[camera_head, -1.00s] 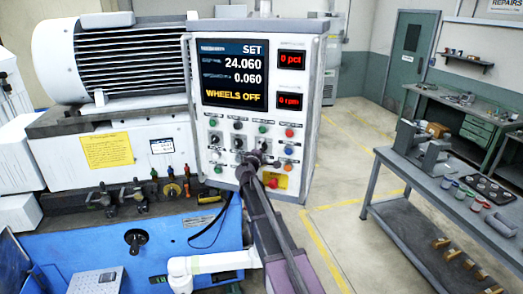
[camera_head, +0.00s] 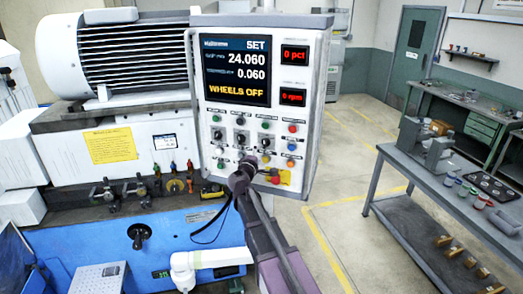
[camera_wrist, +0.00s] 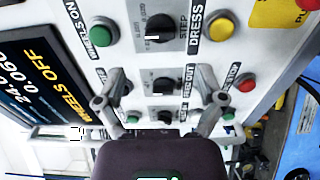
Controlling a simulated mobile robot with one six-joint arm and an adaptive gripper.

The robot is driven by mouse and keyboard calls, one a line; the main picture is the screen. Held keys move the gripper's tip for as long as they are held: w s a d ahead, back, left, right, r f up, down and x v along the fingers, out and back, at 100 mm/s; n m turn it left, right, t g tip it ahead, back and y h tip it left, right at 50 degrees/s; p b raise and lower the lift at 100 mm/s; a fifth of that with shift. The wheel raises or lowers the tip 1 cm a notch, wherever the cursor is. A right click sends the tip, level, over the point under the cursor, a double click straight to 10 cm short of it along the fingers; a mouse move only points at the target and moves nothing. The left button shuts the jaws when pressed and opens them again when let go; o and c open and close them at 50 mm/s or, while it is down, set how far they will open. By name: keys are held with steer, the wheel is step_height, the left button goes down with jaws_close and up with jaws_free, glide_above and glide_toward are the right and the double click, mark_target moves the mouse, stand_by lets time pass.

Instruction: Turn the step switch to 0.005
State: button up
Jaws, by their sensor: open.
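The step switch (camera_wrist: 160,25) is a black knob with a white pointer mark, labelled STEP, near the top middle of the wrist view. Its dial numbers are too small to read surely. In the head view it appears to be the knob (camera_head: 265,141) in the panel's middle row. My gripper (camera_wrist: 161,99) is open and empty, its fingers on either side of another black knob (camera_wrist: 163,84) below the step switch in the wrist view. In the head view my gripper (camera_head: 242,177) is at the panel's lower edge. I cannot tell whether it touches anything.
A green button (camera_wrist: 103,32) and a yellow button (camera_wrist: 209,20) flank the step switch. A red button (camera_wrist: 245,82) is near my right finger. The screen (camera_head: 236,72) reads SET, 24.060, 0.060 and WHEELS OFF. A workbench (camera_head: 410,170) stands at the right.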

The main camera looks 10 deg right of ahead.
steer(key=shift+v, duration=2.15)
steer(key=s+d+f+m+g+y+b, duration=0.1)
steer(key=s+d+f+m+g+b, duration=0.15)
steer(key=s+f+b, duration=0.45)
steer(key=s+d+f+m+g+b, duration=0.1)
steer(key=s+f+m+g+b, duration=0.2)
steer(key=f, duration=0.8)
steer(key=s+d+f+m+g+y+b, duration=0.1)
steer(key=s+d+f+m+g+b, duration=0.15)
steer(key=s+f+g+b, duration=0.4)
steer(key=s+a+f+m+g+y+b, duration=0.1)
steer(key=s+a+f+y+b, duration=0.3)
steer(key=f, duration=0.5)
steer(key=s+a+f+m+g+y+b, duration=0.2)
steer(key=s+a+f+y+b, duration=0.1)
steer(key=s+f, duration=0.5)
steer(key=shift+s+a+f+y+b, duration=0.4)
steer(key=shift+a+f+b, duration=0.1)
steer(key=shift+a+f, duration=0.3)
